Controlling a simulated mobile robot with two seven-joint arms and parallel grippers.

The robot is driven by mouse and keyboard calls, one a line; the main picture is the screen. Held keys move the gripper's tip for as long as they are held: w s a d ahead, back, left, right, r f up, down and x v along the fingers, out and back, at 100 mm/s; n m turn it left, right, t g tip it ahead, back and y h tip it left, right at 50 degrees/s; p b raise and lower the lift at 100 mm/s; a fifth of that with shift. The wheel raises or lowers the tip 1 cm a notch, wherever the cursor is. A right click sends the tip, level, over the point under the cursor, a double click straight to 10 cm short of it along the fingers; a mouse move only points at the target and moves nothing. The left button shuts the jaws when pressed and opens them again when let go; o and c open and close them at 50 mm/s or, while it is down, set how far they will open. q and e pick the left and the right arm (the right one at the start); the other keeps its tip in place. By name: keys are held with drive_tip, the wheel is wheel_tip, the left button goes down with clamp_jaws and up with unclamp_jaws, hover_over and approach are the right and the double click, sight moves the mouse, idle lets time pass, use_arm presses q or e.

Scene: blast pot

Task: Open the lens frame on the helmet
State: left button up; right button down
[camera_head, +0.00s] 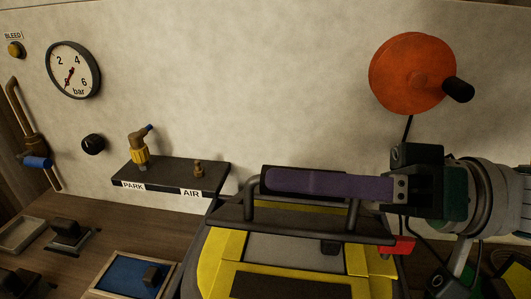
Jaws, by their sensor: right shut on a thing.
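The helmet (223,262) shows as a yellow shell with a grey middle panel at the bottom centre, cut by the lower edge. A dark frame (300,222) with a tubular bar lies across its top, and I take this as the lens frame. It looks down on the shell. A red tab (402,246) sits at its right end. My right gripper (275,181) comes in from the right, its long purple finger lying along the bar. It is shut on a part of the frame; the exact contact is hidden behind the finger. My left gripper is out of view.
An orange hand wheel (405,75) with a black knob is on the wall above my right gripper. A dark shelf (215,176) marked PARK and AIR holds brass fittings. A gauge (73,70) is at upper left. Trays (105,291) lie on the wooden bench at lower left.

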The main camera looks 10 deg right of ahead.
drive_tip(key=shift+w+d+r+m+p, duration=0.15)
drive_tip(key=shift+w+r+m+p, duration=0.2)
drive_tip(key=shift+w+r+m, duration=0.25)
drive_tip(key=c, duration=0.6)
unclamp_jaws()
drive_tip(key=shift+d, duration=0.1)
drive_tip(key=b+v, duration=0.3)
drive_tip(key=v, duration=0.7)
